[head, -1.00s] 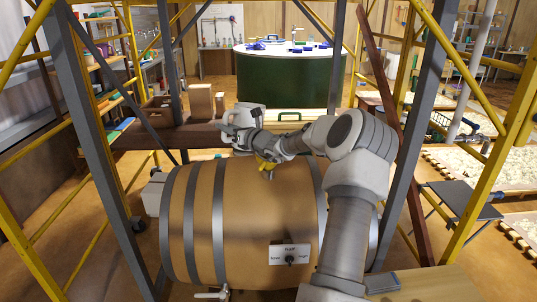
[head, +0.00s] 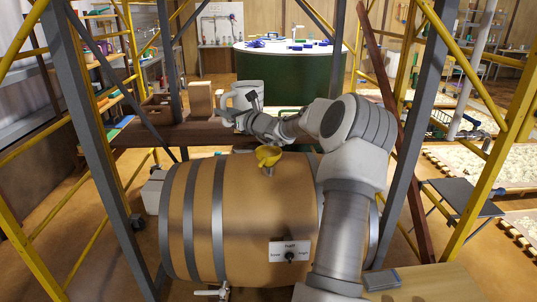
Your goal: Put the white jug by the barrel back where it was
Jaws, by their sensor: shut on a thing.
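The white jug (head: 251,91) is behind the barrel, over or on the dark wooden bench; I cannot tell whether it touches the bench. It looks about upright, with its handle towards the left. My gripper (head: 232,115) is at the jug's lower handle side and is shut on it; its fingers are small and partly hidden. The wooden barrel (head: 250,200) lies on its side in front, with metal hoops. A yellow funnel (head: 268,156) sits on top of the barrel.
The dark bench (head: 165,134) carries a tan box (head: 200,98) left of the jug. Grey posts and yellow scaffold bars (head: 480,65) frame both sides. A round green vat (head: 288,75) stands behind. A small sign with a knob (head: 290,252) is on the barrel.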

